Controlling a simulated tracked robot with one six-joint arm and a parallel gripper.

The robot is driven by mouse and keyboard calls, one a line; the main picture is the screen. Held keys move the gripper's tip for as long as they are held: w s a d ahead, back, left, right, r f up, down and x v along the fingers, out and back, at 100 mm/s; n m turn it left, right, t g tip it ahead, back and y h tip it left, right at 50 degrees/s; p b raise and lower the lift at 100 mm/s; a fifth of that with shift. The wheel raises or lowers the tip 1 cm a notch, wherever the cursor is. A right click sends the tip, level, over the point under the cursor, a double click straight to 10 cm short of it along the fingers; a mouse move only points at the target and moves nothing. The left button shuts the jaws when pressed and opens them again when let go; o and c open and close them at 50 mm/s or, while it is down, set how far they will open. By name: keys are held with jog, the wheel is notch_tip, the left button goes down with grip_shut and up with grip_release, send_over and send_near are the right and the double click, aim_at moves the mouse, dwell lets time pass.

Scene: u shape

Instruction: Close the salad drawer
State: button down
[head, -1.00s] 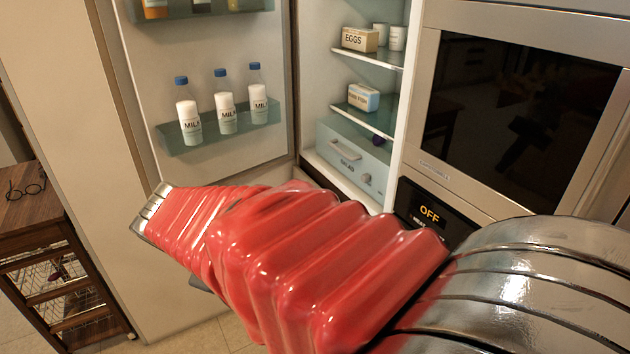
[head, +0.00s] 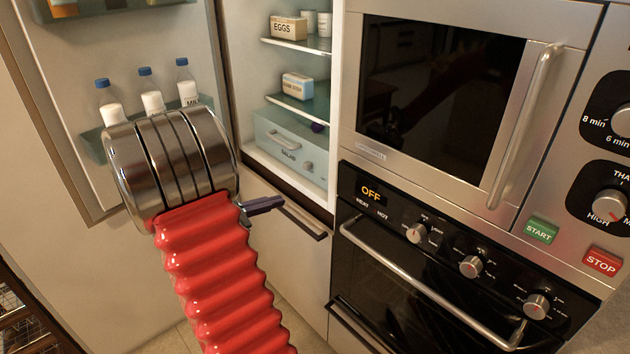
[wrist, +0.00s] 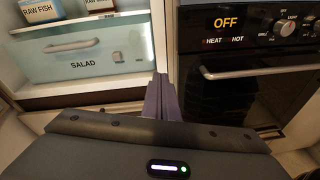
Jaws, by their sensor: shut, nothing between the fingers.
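The salad drawer (head: 285,152) is a pale blue-green box front with a bar handle and the label SALAD, low in the open fridge. A purple item (head: 317,128) shows just above its top edge at the right; how far the drawer stands out is hard to tell. The drawer (wrist: 85,62) fills the upper left of the wrist view. My gripper (head: 264,204) is shut and empty, in front of and below the drawer, apart from it. In the wrist view its dark fingers (wrist: 162,97) point up, just right of the drawer front.
The open fridge door (head: 90,190) with milk bottles (head: 152,98) stands at left. Shelves above hold an egg box (head: 288,27) and a raw fish box (head: 297,86). An oven (head: 430,270) and a microwave (head: 440,95) adjoin at right.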

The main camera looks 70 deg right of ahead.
jog(key=d+f+n+h, duration=0.2)
jog(key=d+f+n, duration=0.1)
jog(key=d, duration=0.3)
jog(key=shift+w+d, duration=0.25)
jog(key=shift+s+d+f, duration=0.1)
send_near(319, 179)
jog(key=s+d+r, duration=0.3)
jog(key=s+d, duration=0.1)
jog(key=s, duration=0.3)
jog(key=shift+w+a+r, duration=0.1)
jog(key=shift+w+r, duration=0.1)
jog(key=shift+w, duration=0.05)
